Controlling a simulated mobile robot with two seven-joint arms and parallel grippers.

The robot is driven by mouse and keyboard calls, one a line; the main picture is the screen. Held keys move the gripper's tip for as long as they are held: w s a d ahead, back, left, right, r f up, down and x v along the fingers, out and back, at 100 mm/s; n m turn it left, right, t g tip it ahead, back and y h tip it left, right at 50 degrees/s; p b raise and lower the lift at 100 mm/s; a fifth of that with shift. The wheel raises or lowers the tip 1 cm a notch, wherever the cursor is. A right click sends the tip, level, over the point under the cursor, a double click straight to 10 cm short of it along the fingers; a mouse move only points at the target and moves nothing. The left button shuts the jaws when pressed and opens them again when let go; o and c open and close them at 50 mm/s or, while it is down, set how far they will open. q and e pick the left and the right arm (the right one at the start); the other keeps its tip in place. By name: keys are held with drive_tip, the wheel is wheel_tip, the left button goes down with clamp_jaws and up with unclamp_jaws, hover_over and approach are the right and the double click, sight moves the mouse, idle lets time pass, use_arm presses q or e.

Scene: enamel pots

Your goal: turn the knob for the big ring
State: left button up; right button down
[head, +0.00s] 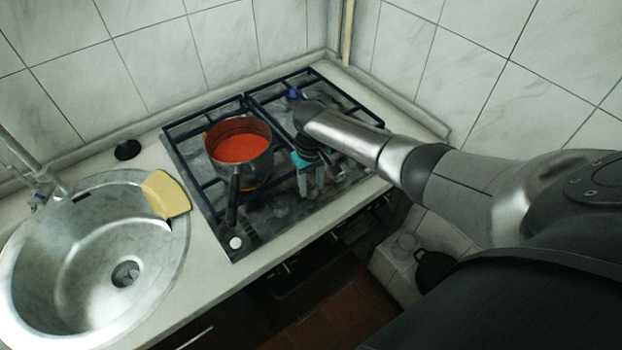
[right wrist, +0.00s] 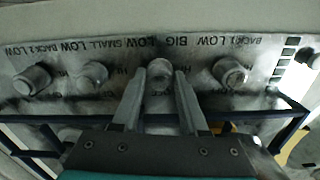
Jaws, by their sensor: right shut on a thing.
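The knob for the big ring (right wrist: 160,70) is a round metal knob on the worn control panel (right wrist: 120,62), beside the printed word BIG, which appears upside down in the right wrist view. My right gripper (right wrist: 160,84) is shut on this knob, one finger at each side. In the head view my right gripper (head: 310,188) reaches down to the front part of the gas stove (head: 222,228); my arm and hand hide part of the stove. The knob's dial mark is too unclear to read. My left gripper is not in view.
Other knobs stand on both sides, one on the right (right wrist: 230,72) and one on the left (right wrist: 93,74). A pot with orange-red contents (head: 240,160) stands on the left grate, its dark handle pointing forward. A steel sink (head: 70,250) and yellow sponge-like piece (head: 167,194) are left.

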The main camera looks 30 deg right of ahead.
drive_tip(key=n+p, duration=0.1)
drive_tip(key=n, duration=0.3)
drive_tip(key=shift+n, duration=0.4)
drive_tip(key=n, duration=0.5)
drive_tip(key=shift+n, duration=0.4)
drive_tip(key=shift+c, duration=2.1)
unclamp_jaws()
drive_tip(key=shift+r+p, duration=0.4)
drive_tip(key=shift+r, duration=0.1)
wheel_tip(320, 180, up, 14)
drive_tip(key=p, duration=0.2)
drive_tip(key=shift+r, duration=0.15)
